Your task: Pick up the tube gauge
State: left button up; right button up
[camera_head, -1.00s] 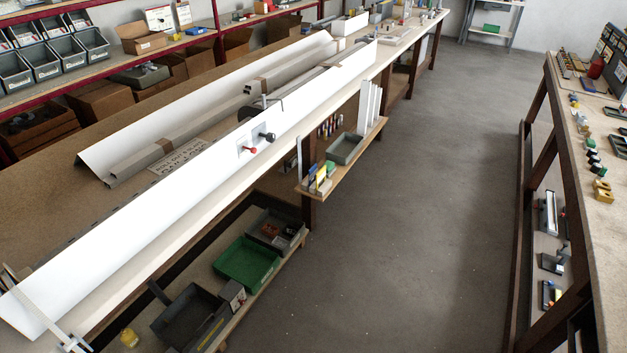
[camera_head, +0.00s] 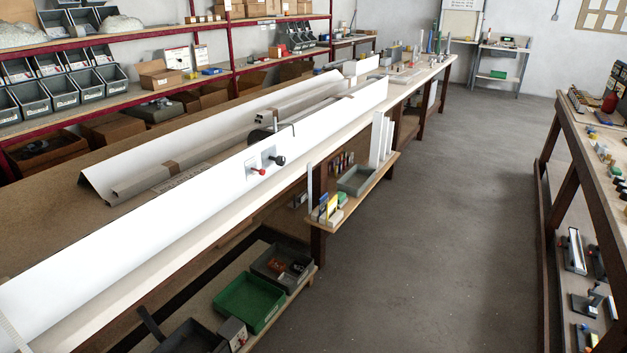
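I cannot make out which thing is the tube gauge; several small items at the far end of the long workbench (camera_head: 408,100) are too small to tell apart. A long white shutter profile (camera_head: 130,240) lies along this bench. A red knob (camera_head: 258,172) and a black knob (camera_head: 279,160) stick out from its front face. Long grey profiles (camera_head: 215,148) lie behind it on the brown bench top. Neither of my grippers is in view.
A side shelf (camera_head: 350,205) with a grey tray (camera_head: 357,180) juts from the bench front. A green tray (camera_head: 250,302) sits on the lower shelf. Another bench (camera_head: 577,140) stands at the right. The grey floor (camera_head: 430,240) between the benches is clear.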

aim_at(323, 201)
jog(key=i+j, duration=0.65)
jog(key=i+u, duration=0.3)
jog(key=k, duration=0.1)
